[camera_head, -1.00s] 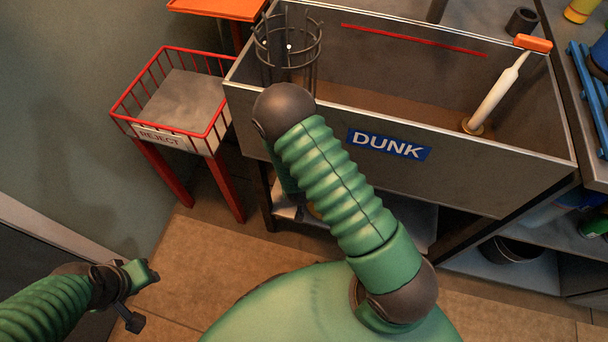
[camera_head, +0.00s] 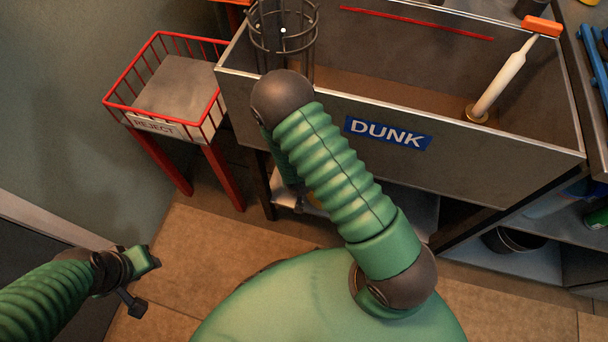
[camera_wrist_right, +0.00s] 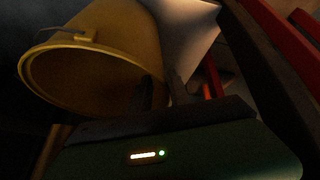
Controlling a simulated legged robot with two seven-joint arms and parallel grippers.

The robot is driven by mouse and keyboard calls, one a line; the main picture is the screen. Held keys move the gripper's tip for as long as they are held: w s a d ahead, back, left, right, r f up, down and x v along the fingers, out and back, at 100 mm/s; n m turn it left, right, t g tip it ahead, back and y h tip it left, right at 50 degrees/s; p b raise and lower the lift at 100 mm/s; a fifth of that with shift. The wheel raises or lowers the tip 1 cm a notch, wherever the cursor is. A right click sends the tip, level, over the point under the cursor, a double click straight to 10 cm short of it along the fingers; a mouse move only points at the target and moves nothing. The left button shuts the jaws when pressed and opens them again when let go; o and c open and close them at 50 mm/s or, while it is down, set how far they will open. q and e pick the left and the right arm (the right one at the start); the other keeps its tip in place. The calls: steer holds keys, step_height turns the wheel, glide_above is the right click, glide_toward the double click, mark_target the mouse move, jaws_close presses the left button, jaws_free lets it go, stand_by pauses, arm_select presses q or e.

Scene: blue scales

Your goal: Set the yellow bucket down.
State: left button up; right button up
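The yellow bucket (camera_wrist_right: 108,50) fills the upper left of the right wrist view, its rim facing the lower left of the picture. My right gripper (camera_wrist_right: 160,92) has its two dark fingers at the bucket's rim, one on each side of the wall, and appears shut on it.
A grey tank (camera_head: 480,165) marked DUNK stands ahead, with a round wire cage (camera_head: 284,42) at its left end and a white-handled tool (camera_head: 500,85) inside. A low shelf (camera_head: 418,212) is under it. The red REJECT stand (camera_head: 173,128) is left. Bare floor (camera_head: 215,250) lies in front.

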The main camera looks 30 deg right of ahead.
steer(key=p+v, duration=0.4)
steer(key=v, duration=0.4)
steer(key=shift+r, duration=0.2)
steer(key=shift+w, duration=0.1)
